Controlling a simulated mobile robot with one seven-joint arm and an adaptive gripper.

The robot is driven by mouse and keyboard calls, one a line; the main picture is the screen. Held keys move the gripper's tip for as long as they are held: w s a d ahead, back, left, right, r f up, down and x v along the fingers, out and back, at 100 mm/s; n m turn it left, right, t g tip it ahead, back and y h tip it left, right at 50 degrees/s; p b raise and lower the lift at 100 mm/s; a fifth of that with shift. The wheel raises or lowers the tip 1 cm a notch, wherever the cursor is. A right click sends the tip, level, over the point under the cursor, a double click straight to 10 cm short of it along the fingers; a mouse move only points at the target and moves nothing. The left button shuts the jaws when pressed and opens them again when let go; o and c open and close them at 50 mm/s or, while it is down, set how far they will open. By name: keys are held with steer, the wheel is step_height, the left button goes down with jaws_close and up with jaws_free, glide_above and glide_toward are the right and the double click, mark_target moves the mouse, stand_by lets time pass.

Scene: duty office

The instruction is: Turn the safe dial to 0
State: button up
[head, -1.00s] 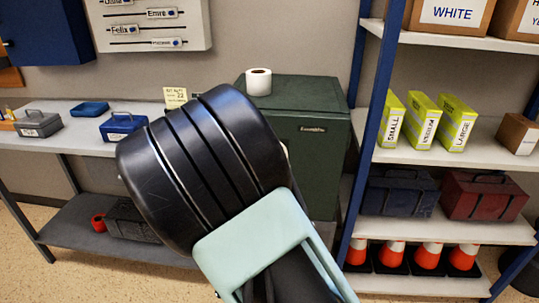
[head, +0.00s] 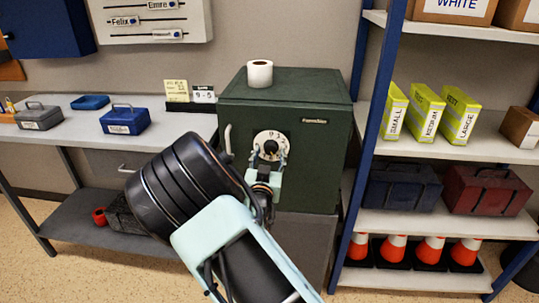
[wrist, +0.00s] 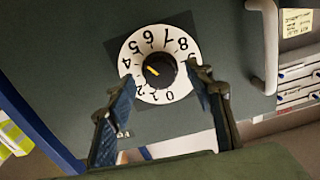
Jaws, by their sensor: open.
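The dark green safe (head: 325,150) stands against the wall. Its dial is a white numbered disc (head: 284,136) with a dark knob in the middle. In the wrist view the dial (wrist: 138,50) fills the upper middle, digits 4 to 9 running around its top. Its black knob (wrist: 165,70) carries a yellow mark left of centre; I cannot tell exactly which digit it indicates. My gripper (wrist: 163,82) is open, its fingers spread on either side of the knob's lower side, overlapping the dial's edges in view. No contact shows. In the head view my gripper (head: 266,176) is just below the dial.
The safe's handle (head: 228,139) is left of the dial and also shows in the wrist view (wrist: 267,45). A paper roll (head: 260,74) stands on the safe. A blue-framed shelf (head: 376,120) is close on the right; a bench (head: 70,133) with boxes is left.

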steer(key=shift+w, duration=0.35)
steer(key=shift+c, duration=0.5)
steer(key=c, duration=1.1)
steer(key=shift+o, duration=0.2)
steer(key=shift+n, duration=0.3)
